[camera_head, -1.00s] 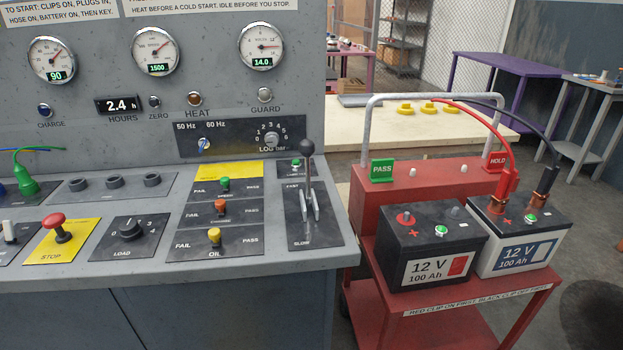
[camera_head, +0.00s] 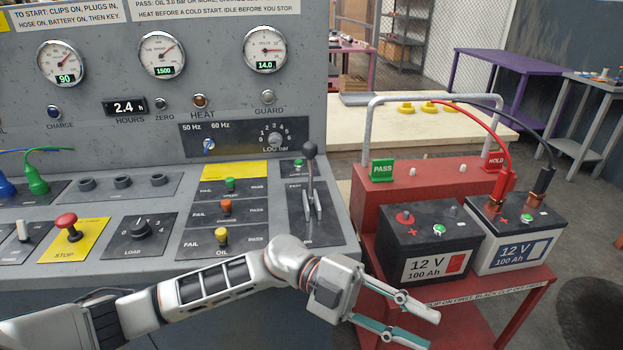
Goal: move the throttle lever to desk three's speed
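The throttle lever (camera_head: 311,175) has a dark round knob on a metal stalk. It stands upright in its plate at the right end of the grey console, with FAST marked at the far end and SLOW at the near end. The speed gauge (camera_head: 162,55) reads 1500. My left gripper (camera_head: 422,328) is open and empty, in front of the red battery cart, to the right of and nearer than the lever. My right gripper is not in view.
The red cart (camera_head: 362,205) stands right of the console with a black battery (camera_head: 428,236) and a white battery (camera_head: 517,240); red and black cables run to the white one. A red stop button (camera_head: 67,222), load knob (camera_head: 140,228) and yellow OIL switch (camera_head: 221,236) sit left of the lever.

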